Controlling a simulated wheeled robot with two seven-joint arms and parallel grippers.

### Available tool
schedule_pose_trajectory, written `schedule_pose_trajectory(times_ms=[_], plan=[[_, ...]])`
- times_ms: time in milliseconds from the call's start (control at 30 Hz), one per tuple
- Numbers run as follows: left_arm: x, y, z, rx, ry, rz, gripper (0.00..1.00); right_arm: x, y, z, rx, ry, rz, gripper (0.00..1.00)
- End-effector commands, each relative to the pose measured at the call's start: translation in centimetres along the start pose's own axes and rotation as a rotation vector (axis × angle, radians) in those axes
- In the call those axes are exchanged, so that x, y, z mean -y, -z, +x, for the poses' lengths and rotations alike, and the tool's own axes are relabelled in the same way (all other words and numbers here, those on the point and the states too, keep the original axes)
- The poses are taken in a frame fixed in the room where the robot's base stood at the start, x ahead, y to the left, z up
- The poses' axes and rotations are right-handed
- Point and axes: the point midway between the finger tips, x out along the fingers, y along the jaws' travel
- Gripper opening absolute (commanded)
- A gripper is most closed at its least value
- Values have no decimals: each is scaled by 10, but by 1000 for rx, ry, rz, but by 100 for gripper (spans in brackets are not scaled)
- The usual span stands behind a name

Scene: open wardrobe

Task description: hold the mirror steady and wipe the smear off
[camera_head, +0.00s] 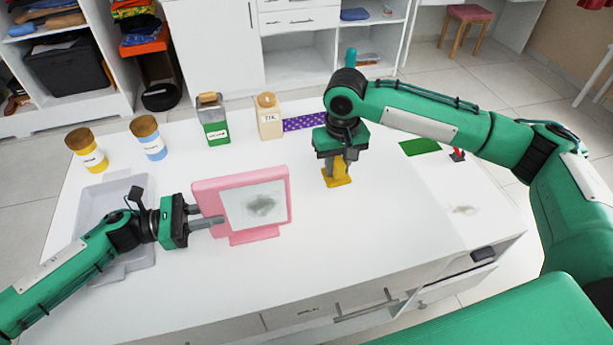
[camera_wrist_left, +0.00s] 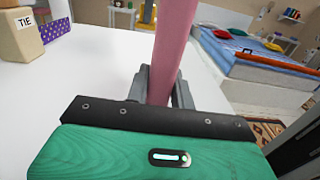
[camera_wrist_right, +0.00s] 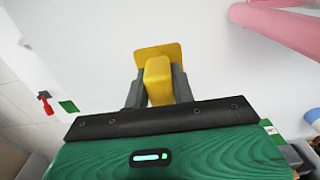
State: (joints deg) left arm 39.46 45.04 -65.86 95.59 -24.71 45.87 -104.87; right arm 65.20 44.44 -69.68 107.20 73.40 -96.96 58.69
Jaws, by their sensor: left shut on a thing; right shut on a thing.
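A pink-framed mirror (camera_head: 284,208) stands on the white table, with a dark grey smear (camera_head: 262,205) in the middle of its glass. My left gripper (camera_head: 212,222) is shut on the mirror's left frame edge; in the left wrist view the pink frame (camera_wrist_left: 172,50) runs up between the fingers. My right gripper (camera_head: 335,168) points down, shut on the handle of a yellow tool (camera_head: 338,181) with a flat plate, right of the mirror and apart from it. The yellow tool also shows in the right wrist view (camera_wrist_right: 158,80). Whether its plate touches the table is unclear.
Yellow (camera_head: 87,150) and blue (camera_head: 148,138) jars, a green-and-grey canister (camera_head: 213,119) and a beige TIE container (camera_head: 269,116) stand along the back. A purple dotted strip (camera_head: 304,122) and a green patch (camera_head: 420,147) lie farther right. A grey tray (camera_head: 95,205) lies at left. The front middle is clear.

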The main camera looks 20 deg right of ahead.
Motion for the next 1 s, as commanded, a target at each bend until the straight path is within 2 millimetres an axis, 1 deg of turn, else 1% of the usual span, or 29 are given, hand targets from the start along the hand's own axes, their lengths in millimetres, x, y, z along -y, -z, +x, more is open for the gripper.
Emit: schedule_pose_trajectory(times_ms=[167, 300, 433, 567, 700, 867, 1000], plan=[[0, 0, 0, 0, 0, 0, 5, -1, 0, 25, -66, -1, 21, 7], [0, 0, 0, 0, 0, 0, 5, 2, 1, 47, -191, -8, 60, 7], [0, 0, 0, 0, 0, 0, 5, 7, 1, 57, -322, -22, 109, 7], [0, 0, 0, 0, 0, 0, 5, 13, -2, 59, -450, -44, 161, 7], [0, 0, 0, 0, 0, 0, 5, 19, -7, 57, -585, -74, 211, 7], [0, 0, 0, 0, 0, 0, 5, 27, -16, 50, -735, -117, 264, 7], [0, 0, 0, 0, 0, 0, 5, 37, -28, 38, -859, -153, 297, 7]])
